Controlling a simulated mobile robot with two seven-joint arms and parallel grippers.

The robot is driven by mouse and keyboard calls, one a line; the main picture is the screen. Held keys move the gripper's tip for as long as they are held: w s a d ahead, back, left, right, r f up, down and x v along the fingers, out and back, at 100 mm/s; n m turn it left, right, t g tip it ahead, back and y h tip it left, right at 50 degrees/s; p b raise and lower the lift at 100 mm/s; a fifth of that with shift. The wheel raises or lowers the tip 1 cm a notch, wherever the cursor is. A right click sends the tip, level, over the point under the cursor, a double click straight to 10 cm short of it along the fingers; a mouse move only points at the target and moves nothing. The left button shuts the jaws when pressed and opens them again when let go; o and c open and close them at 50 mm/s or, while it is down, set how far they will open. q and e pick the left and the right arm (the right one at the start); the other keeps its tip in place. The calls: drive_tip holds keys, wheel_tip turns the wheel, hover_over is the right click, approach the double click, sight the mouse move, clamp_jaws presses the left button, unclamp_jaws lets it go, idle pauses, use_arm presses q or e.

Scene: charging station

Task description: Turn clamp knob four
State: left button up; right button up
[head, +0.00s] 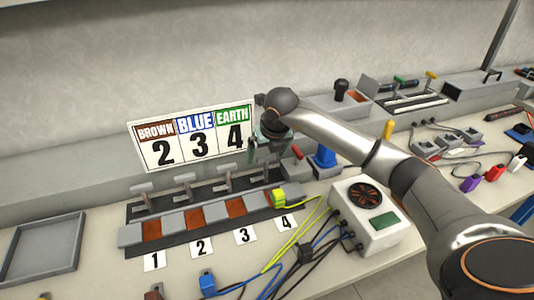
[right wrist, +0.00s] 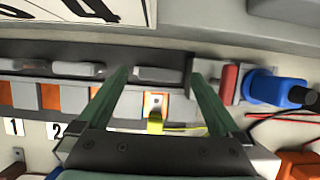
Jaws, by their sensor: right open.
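Clamp knob four (right wrist: 157,75) is a grey bar-shaped handle. In the right wrist view it lies between my spread fingers, just beyond the slot with the yellow-green plug (right wrist: 155,122). In the head view that plug (head: 279,197) sits in the right end of the terminal block (head: 215,211), above label 4 (head: 286,222). My right gripper (head: 262,150) is over the back of the block's right end and largely hides knob four there. It is open (right wrist: 160,80), with nothing held between the fingers; contact with the knob cannot be told. My left gripper is not in view.
Grey T-shaped knobs (head: 185,179) stand behind the other slots. A sign (head: 192,136) stands close behind the block. A blue object (head: 324,156) and a white fan box (head: 366,213) stand right of it. Loose cables with a blue plug (head: 207,283) lie in front.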

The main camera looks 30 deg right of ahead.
drive_tip(key=shift+c, duration=0.2)
drive_tip(key=c, duration=1.3)
drive_tip(key=shift+c, duration=0.2)
